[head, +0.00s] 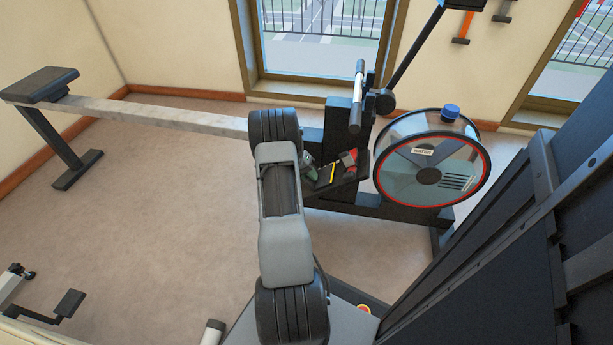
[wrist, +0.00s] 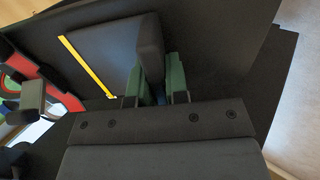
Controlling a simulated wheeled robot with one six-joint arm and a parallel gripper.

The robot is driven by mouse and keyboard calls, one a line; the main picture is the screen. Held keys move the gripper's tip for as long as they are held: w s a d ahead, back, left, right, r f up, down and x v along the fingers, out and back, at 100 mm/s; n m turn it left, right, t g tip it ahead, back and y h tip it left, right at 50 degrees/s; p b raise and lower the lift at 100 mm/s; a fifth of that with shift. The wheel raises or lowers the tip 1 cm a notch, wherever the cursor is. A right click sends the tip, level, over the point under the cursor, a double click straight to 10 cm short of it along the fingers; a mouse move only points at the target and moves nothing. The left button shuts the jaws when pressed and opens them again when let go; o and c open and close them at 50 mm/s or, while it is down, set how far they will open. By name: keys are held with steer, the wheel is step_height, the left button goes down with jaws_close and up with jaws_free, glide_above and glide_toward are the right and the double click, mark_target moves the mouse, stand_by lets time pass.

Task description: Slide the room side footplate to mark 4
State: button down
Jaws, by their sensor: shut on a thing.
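The rower's room side footplate (head: 322,184) is a dark slanted plate beside the machine's frame, partly hidden by my arm in the head view. In the wrist view the dark plate (wrist: 112,52) fills the upper middle and carries a yellow line (wrist: 87,64). My gripper (wrist: 156,82) has green fingers on both sides of a thick dark grey raised part (wrist: 150,45) of the footplate, shut on it. I cannot read any mark numbers.
The water flywheel drum (head: 428,172) stands right of the footplate. The handle (head: 358,85) is above, and the rail (head: 160,113) runs left to the seat end (head: 40,84). A red curved part (wrist: 28,72) shows left in the wrist view.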

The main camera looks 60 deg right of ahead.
steer(key=shift+s+d+r, duration=0.15)
steer(key=shift+s+r, duration=0.05)
steer(key=c, duration=1.1)
jaws_free()
steer(key=shift+w, duration=0.1)
steer(key=p+v, duration=0.4)
steer(key=v, duration=0.9)
steer(key=shift+w+r, duration=0.2)
steer(key=shift+r, duration=0.1)
